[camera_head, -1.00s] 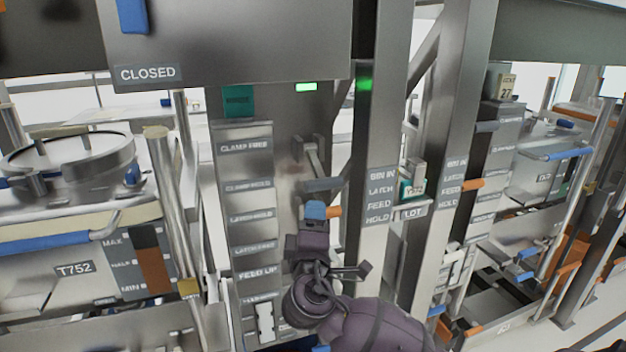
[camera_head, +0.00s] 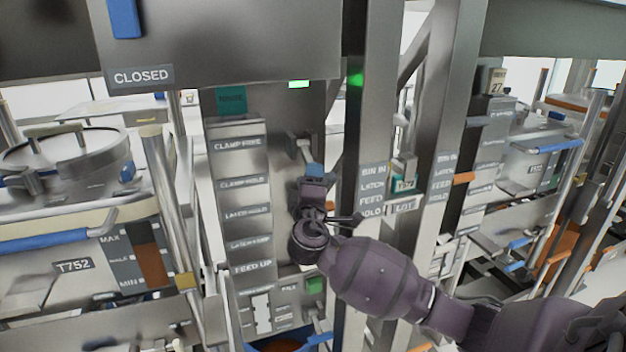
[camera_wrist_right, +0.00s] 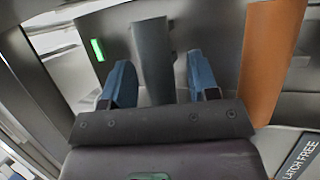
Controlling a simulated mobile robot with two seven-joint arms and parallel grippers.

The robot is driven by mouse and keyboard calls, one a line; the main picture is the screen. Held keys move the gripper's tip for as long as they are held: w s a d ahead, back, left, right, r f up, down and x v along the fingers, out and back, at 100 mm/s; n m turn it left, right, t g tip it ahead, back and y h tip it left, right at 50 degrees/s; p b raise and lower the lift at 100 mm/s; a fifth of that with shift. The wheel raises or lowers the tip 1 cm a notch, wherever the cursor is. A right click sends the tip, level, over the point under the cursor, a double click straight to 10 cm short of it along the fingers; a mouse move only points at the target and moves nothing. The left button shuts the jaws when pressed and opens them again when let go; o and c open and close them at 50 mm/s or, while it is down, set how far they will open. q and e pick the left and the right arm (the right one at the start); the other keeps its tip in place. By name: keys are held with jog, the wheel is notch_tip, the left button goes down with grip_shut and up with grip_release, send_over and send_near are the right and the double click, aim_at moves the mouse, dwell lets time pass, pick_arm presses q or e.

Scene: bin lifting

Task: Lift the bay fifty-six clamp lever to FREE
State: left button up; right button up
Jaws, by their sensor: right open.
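The clamp lever is a grey arm (camera_head: 304,148) on the steel panel, beside the CLAMP FREE (camera_head: 238,144) and CLAMP HOLD (camera_head: 243,184) labels. Its grip end is hidden by my right gripper (camera_head: 314,170) in the head view. In the right wrist view, a dark grey bar (camera_wrist_right: 152,60), apparently the lever's handle, lies between the two blue fingers of my right gripper (camera_wrist_right: 160,85). The fingers are open, with a visible gap on each side of the bar. My left gripper is not in view.
An orange handle (camera_wrist_right: 270,65) stands close to the right of the fingers in the right wrist view, above a LATCH FREE label (camera_wrist_right: 302,160). A steel post (camera_head: 372,130) rises right of the lever. A green light (camera_head: 299,84) glows above it.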

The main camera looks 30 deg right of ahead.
grip_shut()
dwell(0.4)
jog(key=shift+w, duration=0.1)
